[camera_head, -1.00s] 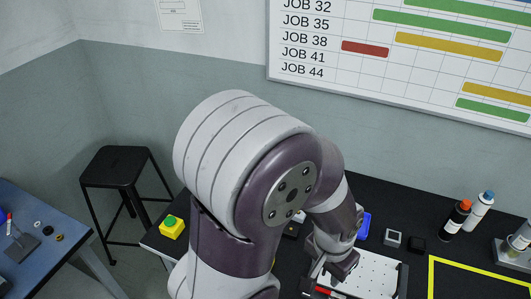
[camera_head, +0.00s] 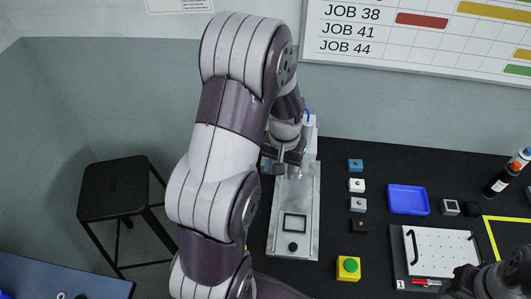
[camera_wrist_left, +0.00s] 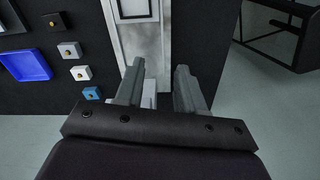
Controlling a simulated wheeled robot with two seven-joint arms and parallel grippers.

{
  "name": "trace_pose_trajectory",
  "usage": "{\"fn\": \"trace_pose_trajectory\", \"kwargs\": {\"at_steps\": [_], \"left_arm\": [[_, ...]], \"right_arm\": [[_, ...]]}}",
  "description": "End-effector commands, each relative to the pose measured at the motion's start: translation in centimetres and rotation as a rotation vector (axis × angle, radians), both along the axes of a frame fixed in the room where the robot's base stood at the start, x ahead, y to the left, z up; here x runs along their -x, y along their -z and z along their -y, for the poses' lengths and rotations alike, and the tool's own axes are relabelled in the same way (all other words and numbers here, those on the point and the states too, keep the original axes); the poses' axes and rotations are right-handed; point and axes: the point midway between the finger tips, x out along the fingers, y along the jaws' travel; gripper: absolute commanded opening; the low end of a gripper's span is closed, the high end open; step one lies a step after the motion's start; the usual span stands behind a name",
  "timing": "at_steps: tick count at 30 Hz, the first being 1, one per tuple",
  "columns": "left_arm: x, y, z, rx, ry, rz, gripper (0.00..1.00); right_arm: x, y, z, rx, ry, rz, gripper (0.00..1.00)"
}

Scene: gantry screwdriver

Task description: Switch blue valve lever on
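My left gripper (camera_head: 284,168) is at the upper end of the grey metal fixture (camera_head: 307,225), close to its upright post. In the left wrist view the two fingers (camera_wrist_left: 158,85) are apart. A pale part (camera_wrist_left: 149,97) shows between them, and I cannot tell whether they touch it. A small blue part (camera_head: 308,116) shows on the upright post just above the gripper; I cannot tell whether it is the valve lever or how it is set. My arm and gripper hide part of the post. A dark part of my right arm (camera_head: 470,282) is at the lower right, its fingers not clear.
Right of the fixture are several small button blocks (camera_head: 357,186), a blue tray (camera_head: 408,200) and a yellow box (camera_head: 348,272) with a green button. A white perforated board (camera_head: 438,252) lies further right. A black stool (camera_head: 116,189) stands left of the table.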

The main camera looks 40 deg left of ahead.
Motion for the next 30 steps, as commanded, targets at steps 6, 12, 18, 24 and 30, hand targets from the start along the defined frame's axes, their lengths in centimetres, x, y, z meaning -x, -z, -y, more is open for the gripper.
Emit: {"fn": "trace_pose_trajectory", "kwargs": {"at_steps": [6, 12, 18, 24, 30], "left_arm": [[-6.4, 1.5, -9.3, 0.010, -0.198, -0.028, 0.38], [-8.2, 2.6, -11.5, 0.008, -0.236, -0.024, 0.38], [-8.2, 7.1, -11.4, 0.008, -0.235, -0.025, 0.38], [-8.2, 11.7, -11.4, 0.006, -0.234, -0.021, 0.38], [-8.4, 13.9, -11.4, 0.005, -0.234, -0.017, 0.38]], "right_arm": [[0.0, -2.7, 0.0, 0.000, 0.000, -0.001, 0.43], [0.0, -3.1, 0.0, 0.000, 0.000, 0.000, 0.43], [0.0, -4.1, 0.0, 0.000, 0.000, -0.001, 0.43], [0.0, -4.9, 0.0, 0.000, 0.000, 0.000, 0.43], [0.0, -5.2, 0.0, 0.000, 0.000, 0.000, 0.43]]}}
